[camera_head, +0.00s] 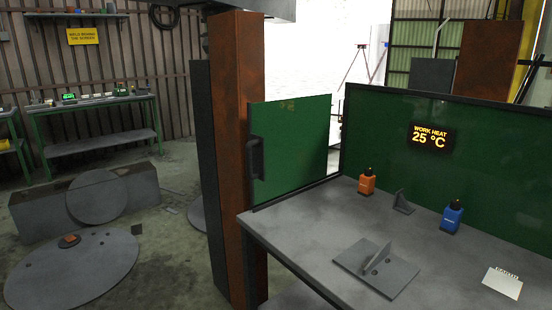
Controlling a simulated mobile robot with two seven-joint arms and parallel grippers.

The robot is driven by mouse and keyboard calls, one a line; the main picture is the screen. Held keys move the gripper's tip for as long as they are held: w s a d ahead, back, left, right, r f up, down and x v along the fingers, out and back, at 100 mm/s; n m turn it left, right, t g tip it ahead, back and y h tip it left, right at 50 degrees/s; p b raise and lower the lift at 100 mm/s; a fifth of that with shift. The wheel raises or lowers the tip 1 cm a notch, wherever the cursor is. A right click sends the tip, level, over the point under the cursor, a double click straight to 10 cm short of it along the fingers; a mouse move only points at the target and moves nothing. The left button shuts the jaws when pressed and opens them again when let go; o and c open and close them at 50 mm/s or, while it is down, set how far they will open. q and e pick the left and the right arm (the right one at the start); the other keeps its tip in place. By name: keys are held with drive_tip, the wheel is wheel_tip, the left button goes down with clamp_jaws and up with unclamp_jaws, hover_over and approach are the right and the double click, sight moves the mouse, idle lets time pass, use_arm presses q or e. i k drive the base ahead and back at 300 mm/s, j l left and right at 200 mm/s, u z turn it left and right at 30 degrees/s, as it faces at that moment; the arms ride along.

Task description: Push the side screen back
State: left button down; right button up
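The side screen (295,150) is a flat green panel at the left edge of the work table (300,220). A dark handle (255,158) is fixed near its left edge, close to the rusty brown post. The panel stands upright, and its right edge is apart from the green back screen (460,170), with a bright gap between them. Neither of my grippers shows in the head view.
A rusty post (238,120) stands left of the table. On the table are an orange bottle (367,183), a blue bottle (452,217), a small bracket (402,204), a plate with an upright fin (378,268) and a white card (502,284). Metal pieces lie on the left floor.

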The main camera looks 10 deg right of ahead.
sight(288, 147)
drive_tip(key=i+j+z, duration=0.25)
drive_tip(key=z, duration=0.15)
drive_tip(key=i+j+z, duration=0.2)
drive_tip(key=z, duration=0.2)
drive_tip(key=j, duration=0.1)
